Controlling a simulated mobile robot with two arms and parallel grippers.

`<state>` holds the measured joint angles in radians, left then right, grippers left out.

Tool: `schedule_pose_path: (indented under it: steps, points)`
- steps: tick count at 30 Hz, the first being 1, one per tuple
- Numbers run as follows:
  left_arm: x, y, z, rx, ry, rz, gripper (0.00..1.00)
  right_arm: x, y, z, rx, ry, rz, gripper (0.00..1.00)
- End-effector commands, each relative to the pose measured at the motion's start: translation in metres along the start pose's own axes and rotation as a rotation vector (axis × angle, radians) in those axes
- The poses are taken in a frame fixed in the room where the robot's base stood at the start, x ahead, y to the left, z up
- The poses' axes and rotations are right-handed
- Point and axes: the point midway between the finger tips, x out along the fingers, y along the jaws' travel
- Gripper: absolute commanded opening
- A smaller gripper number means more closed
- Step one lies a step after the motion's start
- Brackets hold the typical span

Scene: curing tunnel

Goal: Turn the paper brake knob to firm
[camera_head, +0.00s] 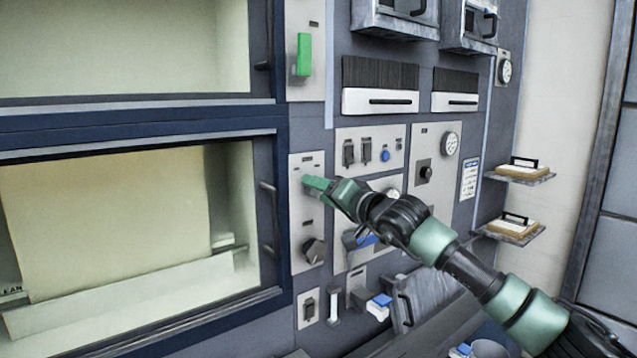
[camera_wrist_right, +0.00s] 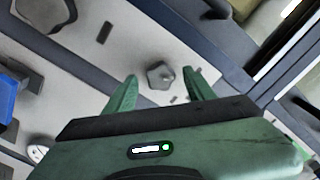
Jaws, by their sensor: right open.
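A small grey lobed knob (camera_wrist_right: 160,75) sits on a light panel in the right wrist view, between the two green fingertips. My right gripper (camera_wrist_right: 160,88) is open around or just in front of it; I cannot tell whether the fingers touch it. In the head view my right gripper (camera_head: 318,185) reaches the narrow light panel (camera_head: 308,226) beside the lower window and hides this knob. A larger dark knob (camera_head: 314,250) sits lower on the same panel. Labels are too small to read, so I cannot confirm which is the paper brake knob. My left gripper is not in view.
A green switch (camera_head: 304,54) is above. To the right are a black knob (camera_head: 424,173), a blue button (camera_head: 385,156), a round gauge (camera_head: 450,144) and a blue-topped part (camera_head: 379,306). Two small shelves (camera_head: 519,178) (camera_head: 509,234) stick out farther right.

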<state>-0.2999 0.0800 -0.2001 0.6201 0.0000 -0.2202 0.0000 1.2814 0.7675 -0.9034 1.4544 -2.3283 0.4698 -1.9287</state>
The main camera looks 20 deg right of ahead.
Motion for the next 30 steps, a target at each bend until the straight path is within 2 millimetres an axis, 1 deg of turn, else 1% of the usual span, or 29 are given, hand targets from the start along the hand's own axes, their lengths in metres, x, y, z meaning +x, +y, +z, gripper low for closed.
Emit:
schedule_pose_path:
  steps: [1,4,11,14,15,17,18,25,30]
  points:
    - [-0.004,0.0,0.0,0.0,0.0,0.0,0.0,0.004,-0.002,-0.001,0.001,0.0,0.0,0.55]
    - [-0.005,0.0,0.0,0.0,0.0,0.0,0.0,0.008,-0.001,0.0,0.001,0.0,0.0,0.55]
    - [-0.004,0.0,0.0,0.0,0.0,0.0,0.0,0.009,0.0,0.001,0.001,0.0,-0.001,0.55]
    - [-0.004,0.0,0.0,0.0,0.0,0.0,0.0,0.009,0.0,0.001,0.001,0.0,-0.001,0.3]
    - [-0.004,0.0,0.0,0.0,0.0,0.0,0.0,0.009,0.0,0.001,0.002,0.0,-0.001,0.19]
    - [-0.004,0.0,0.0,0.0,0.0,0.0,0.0,0.009,0.0,0.001,0.002,0.0,-0.001,0.02]
    - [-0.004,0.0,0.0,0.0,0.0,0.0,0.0,0.009,0.0,0.001,0.002,0.0,-0.001,0.0]
    - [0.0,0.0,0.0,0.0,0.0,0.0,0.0,0.009,0.001,0.002,0.018,0.0,-0.001,0.0]
    - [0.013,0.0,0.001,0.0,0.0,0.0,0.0,0.009,0.003,0.004,0.081,0.0,-0.002,0.0]
